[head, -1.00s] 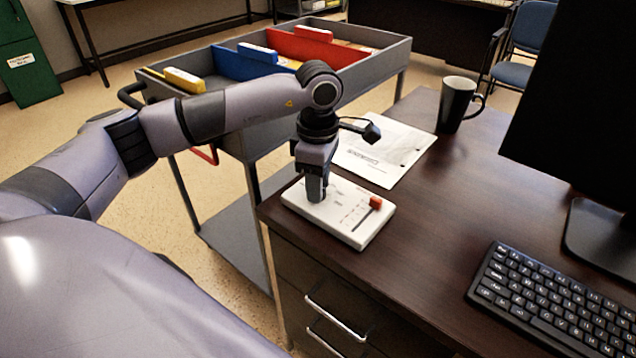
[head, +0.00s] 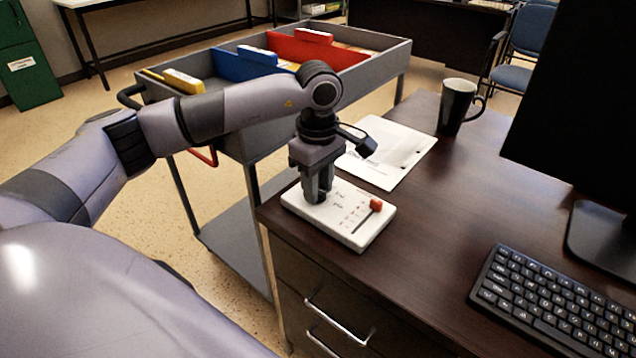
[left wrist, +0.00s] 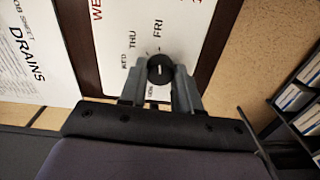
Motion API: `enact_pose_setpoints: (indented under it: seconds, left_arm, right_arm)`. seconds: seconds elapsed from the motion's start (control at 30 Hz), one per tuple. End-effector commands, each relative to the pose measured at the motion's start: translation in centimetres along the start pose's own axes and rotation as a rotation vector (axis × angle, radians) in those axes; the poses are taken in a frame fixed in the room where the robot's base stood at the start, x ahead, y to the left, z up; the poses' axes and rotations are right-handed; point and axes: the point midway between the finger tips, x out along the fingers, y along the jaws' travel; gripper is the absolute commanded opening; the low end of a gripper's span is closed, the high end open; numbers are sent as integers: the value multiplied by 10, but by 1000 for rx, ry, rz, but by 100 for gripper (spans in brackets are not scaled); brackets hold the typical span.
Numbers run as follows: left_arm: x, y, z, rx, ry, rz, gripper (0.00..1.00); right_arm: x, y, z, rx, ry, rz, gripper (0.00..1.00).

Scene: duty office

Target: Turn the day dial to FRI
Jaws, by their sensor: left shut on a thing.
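A white control panel (head: 352,237) lies near the desk's left corner. It also shows in the left wrist view (left wrist: 180,22). My left gripper (head: 318,198) points down over the panel's left part and is shut on the round black day dial (left wrist: 159,67). In the left wrist view, its fingers (left wrist: 160,80) stand on either side of the dial. The labels THU and FRI read clearly above the dial; smaller labels are partly hidden. A short white mark shows on the dial, but I cannot tell for sure which label it points to. My right gripper is out of view.
A paper sheet (head: 405,150) lies behind the panel, with a dark mug (head: 455,105) beyond. A keyboard (head: 550,305) and monitor (head: 585,110) are at right. A cart (head: 245,100) with coloured folders stands left.

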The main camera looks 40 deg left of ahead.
Motion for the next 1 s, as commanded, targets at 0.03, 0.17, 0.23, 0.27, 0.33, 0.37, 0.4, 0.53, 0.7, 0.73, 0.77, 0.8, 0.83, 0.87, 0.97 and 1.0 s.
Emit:
enact_pose_setpoints:
  seconds: [0.03, 0.17, 0.23, 0.27, 0.33, 0.37, 0.4, 0.53, 0.7, 0.73, 0.77, 0.8, 0.83, 0.87, 0.97, 1.0]
  left_arm:
    - [-1, 0, 0, 1, 0, 2, 2]
    - [-1, 0, 0, 0, 0, 1, 2]
    - [-1, 0, 0, 0, 0, 1, 35]
    - [-1, 0, 0, 0, 0, 1, 45]
    - [-1, 0, 0, 0, 0, 1, 58]
    - [-1, 0, 0, 0, 0, 1, 58]
    - [-1, 0, 0, 0, 0, 1, 58]
    - [0, 0, 0, 0, 0, 0, 58]
    - [-9, 0, 0, -1, -1, 2, 58]
    - [-14, 1, 0, -1, -1, 3, 58]
    - [-18, 1, 0, -1, -1, 4, 58]
    - [-25, 1, 0, -1, 0, 5, 58]
    - [-31, 1, 0, -1, 0, 5, 58]
    - [-36, 1, 0, -1, -1, 5, 58]
    - [-52, 1, 0, 0, 0, 4, 58]
    - [-57, 1, 0, 0, 0, 4, 58]
  right_arm:
    - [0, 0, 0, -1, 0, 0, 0]
    - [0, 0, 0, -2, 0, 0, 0]
    - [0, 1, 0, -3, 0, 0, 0]
    - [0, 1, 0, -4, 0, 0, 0]
    - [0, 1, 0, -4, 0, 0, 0]
    - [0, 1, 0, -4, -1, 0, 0]
    - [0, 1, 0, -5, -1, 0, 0]
    - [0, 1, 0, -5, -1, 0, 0]
    - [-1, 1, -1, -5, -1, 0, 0]
    - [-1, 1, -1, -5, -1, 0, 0]
    - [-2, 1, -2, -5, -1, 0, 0]
    - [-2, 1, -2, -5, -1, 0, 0]
    - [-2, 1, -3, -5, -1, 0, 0]
    - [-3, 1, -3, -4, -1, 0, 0]
    - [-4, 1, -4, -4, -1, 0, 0]
    - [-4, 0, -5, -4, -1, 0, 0]
